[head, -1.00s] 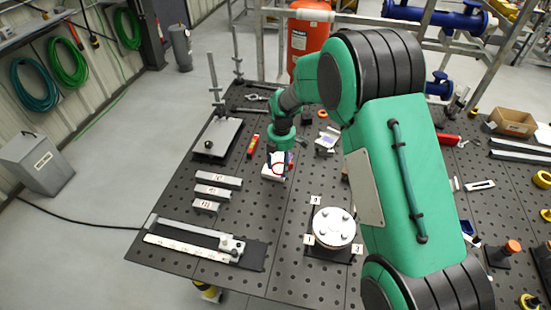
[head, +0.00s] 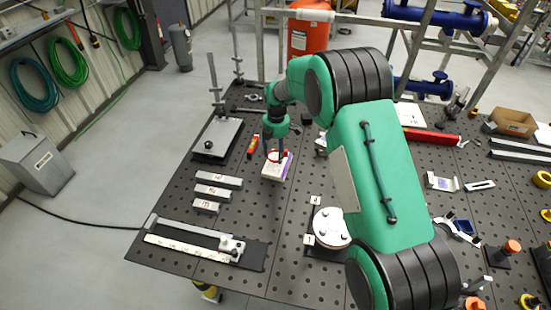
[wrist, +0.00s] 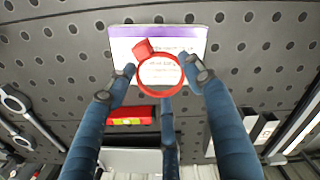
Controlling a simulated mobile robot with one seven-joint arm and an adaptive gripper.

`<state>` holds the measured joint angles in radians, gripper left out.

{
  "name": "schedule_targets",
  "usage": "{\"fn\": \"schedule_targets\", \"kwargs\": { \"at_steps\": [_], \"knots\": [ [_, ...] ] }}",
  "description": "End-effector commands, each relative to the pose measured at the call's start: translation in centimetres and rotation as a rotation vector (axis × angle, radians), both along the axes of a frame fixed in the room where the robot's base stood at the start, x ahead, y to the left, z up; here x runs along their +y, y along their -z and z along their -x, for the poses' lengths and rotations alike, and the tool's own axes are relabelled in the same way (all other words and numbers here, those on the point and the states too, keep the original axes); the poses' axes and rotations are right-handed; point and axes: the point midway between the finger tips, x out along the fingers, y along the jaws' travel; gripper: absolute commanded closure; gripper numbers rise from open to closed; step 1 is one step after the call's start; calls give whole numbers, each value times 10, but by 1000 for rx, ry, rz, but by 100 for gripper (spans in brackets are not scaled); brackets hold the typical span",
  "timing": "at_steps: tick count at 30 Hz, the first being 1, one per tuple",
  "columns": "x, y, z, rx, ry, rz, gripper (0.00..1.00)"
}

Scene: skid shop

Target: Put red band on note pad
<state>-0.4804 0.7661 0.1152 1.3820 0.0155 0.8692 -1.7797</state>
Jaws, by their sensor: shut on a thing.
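The note pad (head: 274,174) lies on the dark perforated table, white with a purple edge. It also shows in the wrist view (wrist: 192,45), with printed lines. The red band (wrist: 145,49) is a ring with a small red block on its rim. My gripper (wrist: 160,72) has its blue fingers closed on the band, one fingertip at each side. In the head view my gripper (head: 276,154) points down over the pad, with the band at its tips. The band overlaps the pad in both views; I cannot tell whether it touches it. The ring partly covers the print.
A red level (head: 253,148) lies left of the pad. Metal bars (head: 218,180) and a flat plate (head: 217,138) are further left. A round flange (head: 331,228) stands nearer the front. The table between pad and flange is clear.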

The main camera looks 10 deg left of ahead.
Motion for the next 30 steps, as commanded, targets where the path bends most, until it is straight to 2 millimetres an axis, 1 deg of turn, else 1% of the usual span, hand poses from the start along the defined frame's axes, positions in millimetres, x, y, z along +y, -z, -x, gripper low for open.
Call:
{"fn": "schedule_targets", "kwargs": {
  "at_steps": [4, 9, 12, 26, 27, 29, 30],
  "knots": [
    [0, 7, 1, 2, 0, 1, 61],
    [0, 25, 0, 1, 0, 1, 61],
    [0, 33, 1, 1, 0, 1, 61],
    [0, 38, 0, 0, 0, 0, 61],
    [0, 38, 0, 0, 0, 0, 45],
    [0, 38, 0, 0, 0, 0, 33],
    [0, 38, 0, 0, 0, 0, 30]
  ]
}}
